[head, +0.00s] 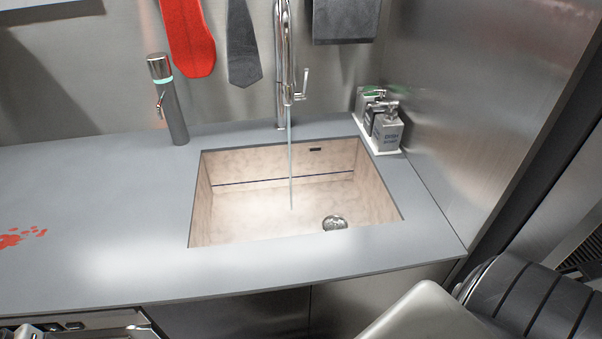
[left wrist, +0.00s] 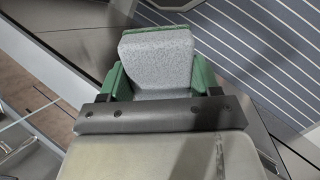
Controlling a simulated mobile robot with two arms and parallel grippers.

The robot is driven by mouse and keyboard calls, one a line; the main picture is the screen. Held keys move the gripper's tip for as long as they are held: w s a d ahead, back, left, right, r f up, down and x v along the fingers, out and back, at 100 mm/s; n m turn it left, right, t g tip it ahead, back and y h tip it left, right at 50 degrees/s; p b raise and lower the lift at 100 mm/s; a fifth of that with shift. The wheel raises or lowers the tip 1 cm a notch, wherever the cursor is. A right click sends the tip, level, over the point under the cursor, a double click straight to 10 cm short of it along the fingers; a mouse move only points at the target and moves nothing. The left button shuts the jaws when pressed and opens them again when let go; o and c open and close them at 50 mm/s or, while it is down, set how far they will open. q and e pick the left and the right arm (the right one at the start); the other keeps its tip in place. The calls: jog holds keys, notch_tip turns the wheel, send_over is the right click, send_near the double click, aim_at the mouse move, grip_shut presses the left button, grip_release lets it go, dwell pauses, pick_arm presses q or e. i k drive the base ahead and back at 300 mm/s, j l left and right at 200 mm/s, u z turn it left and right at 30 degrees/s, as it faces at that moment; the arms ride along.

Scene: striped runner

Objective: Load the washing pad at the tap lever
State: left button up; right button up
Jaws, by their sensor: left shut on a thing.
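A pale grey, rough-faced pad with a green edge (left wrist: 158,58) is held in my left gripper (left wrist: 159,80), between its two green fingers, in the left wrist view. Neither the pad nor the left gripper shows in the head view. The chrome tap (head: 281,60) stands behind the sink, and a thin stream of water (head: 290,165) falls from it into the basin. Its lever (head: 305,82) sticks up on the right side of the tap. My right gripper is not in view.
The beige sink (head: 260,210) has a drain at its lower right. A grey cylindrical dispenser (head: 169,105) stands left of it; pump bottles (head: 387,132) stand right. Red stains (head: 20,238) mark the counter (head: 90,200), otherwise clear at left. A blue striped runner (left wrist: 255,50) shows in the wrist view.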

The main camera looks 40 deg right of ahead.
aim_at(304, 96)
jog(key=l+z, duration=0.1)
jog(key=z, duration=0.35)
jog(key=i+z, duration=0.15)
jog(key=z, duration=0.25)
jog(key=i+l+z, duration=0.1)
jog(key=z, duration=0.35)
jog(key=i, duration=0.25)
